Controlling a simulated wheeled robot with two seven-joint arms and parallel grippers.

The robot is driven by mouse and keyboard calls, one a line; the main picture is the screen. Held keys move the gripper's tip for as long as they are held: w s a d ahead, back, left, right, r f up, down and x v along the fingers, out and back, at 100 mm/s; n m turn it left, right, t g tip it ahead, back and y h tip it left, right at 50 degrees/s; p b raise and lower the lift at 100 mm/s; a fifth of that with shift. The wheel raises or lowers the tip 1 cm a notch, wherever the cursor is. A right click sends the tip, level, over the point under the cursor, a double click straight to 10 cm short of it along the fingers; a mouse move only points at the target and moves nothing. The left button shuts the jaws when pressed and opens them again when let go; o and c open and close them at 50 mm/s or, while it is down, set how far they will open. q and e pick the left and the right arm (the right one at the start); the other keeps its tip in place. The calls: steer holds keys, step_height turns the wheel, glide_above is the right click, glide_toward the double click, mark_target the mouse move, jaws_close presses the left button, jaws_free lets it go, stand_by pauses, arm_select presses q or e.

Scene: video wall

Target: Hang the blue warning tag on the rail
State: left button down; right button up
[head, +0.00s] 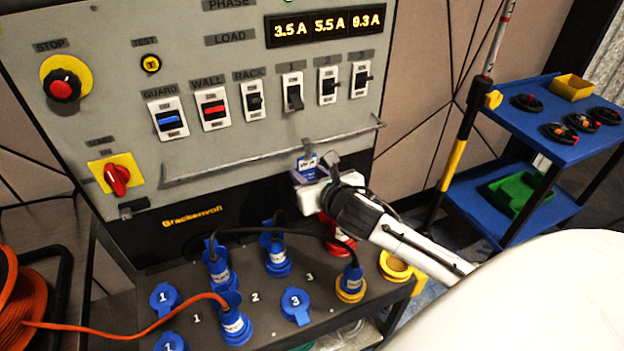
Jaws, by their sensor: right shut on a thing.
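The blue warning tag (308,162) is small, with a white label, and shows just above the fingers of my right gripper (311,174). My right gripper is shut on it, in front of the panel's lower right part. The rail (220,167) is a thin grey bar across the lower panel, rising to the right. The tag's top overlaps the rail in the picture; I cannot tell whether it touches or hooks over it. The fingers hide the tag's lower part. My left gripper is not in view.
Below the rail, a dark socket shelf (258,316) carries several blue plugs and caps, with a black cable looping across. A red emergency stop (62,86) and red rotary switch (117,179) are at left. A blue cart (528,118) stands at right; an orange cable reel (25,310) sits lower left.

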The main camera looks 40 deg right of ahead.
steer(key=shift+w+d, duration=0.25)
steer(key=shift+w, duration=0.8)
steer(key=shift+w+f, duration=0.1)
steer(key=shift+w, duration=0.05)
steer(key=shift+f, duration=0.55)
steer(key=shift+c, duration=0.5)
steer(key=o, duration=1.2)
steer(key=v, duration=1)
steer(key=shift+s, duration=0.25)
steer(key=shift+s+f, duration=0.1)
steer(key=shift+f, duration=0.05)
